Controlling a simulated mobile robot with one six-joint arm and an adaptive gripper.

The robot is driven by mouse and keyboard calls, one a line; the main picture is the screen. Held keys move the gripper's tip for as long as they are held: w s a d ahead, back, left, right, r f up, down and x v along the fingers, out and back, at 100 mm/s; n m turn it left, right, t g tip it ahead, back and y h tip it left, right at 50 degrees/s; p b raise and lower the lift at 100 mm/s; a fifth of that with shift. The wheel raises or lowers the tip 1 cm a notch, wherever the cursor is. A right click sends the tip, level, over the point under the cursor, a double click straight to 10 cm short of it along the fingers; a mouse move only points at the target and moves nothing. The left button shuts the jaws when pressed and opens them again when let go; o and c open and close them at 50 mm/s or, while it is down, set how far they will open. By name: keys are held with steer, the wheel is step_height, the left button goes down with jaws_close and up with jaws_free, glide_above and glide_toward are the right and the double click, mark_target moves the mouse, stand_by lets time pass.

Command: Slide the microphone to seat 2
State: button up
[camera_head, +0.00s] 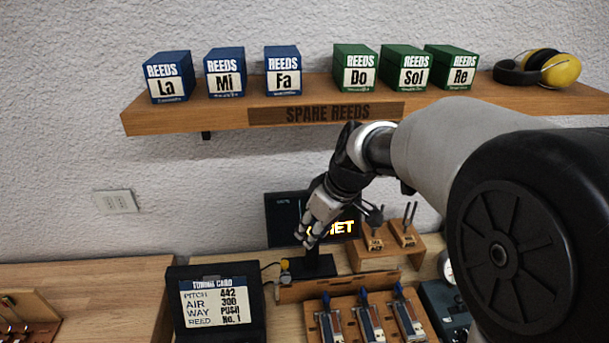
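My gripper (307,240) points down and left in front of the dark display (285,215), covering part of its glowing yellow text. Its fingertips are small here, and I cannot tell how far apart they are or whether they hold anything. Just below the fingertips is a black block (308,267) with a small yellow piece (285,265) and a cable at its left. This may be the microphone, but I cannot tell for sure. A wooden rail (330,289) runs in front of it. No seat numbers are readable.
A wooden rack (345,304) with several blue-topped pieces stands in front of the rail. A tuning card (216,303) on a black stand is at the left. A small wooden stand (388,252) holds tools at the right. The reed-box shelf (222,116) hangs above.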

steer(key=w+a+f, duration=0.2)
steer(key=b, duration=0.3)
glide_toward(285, 262)
steer(key=shift+n, duration=0.4)
steer(key=x, duration=0.8)
steer(key=shift+a+f, duration=0.1)
steer(key=shift+f, duration=0.15)
steer(key=shift+c, duration=0.3)
jaws_close()
